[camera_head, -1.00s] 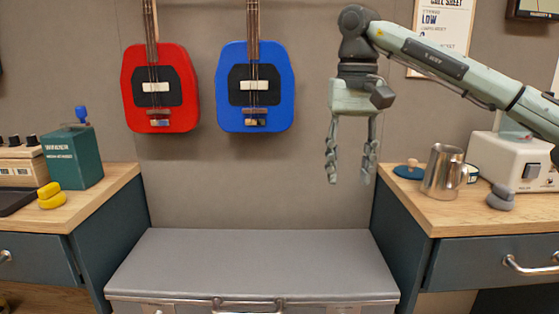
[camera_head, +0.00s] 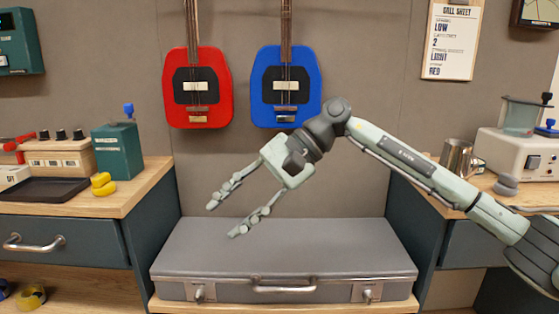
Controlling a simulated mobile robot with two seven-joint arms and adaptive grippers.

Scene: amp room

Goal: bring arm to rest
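My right gripper (camera_head: 224,214) is open and empty. It hangs in front of the wall and above the grey case, its fingers pointing down and to the left. My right arm (camera_head: 405,165) comes in from the right and bends at the wrist near the blue guitar (camera_head: 286,85). The gripper looks apart from the case and the counters. My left gripper is not in view.
A closed grey case (camera_head: 300,245) lies between two wooden counters. The left counter (camera_head: 140,188) holds a green box (camera_head: 117,152), yellow pieces (camera_head: 102,184) and a knobbed unit (camera_head: 60,158). A metal pitcher (camera_head: 456,158) and white machine (camera_head: 510,152) stand right. A red guitar (camera_head: 197,87) hangs behind.

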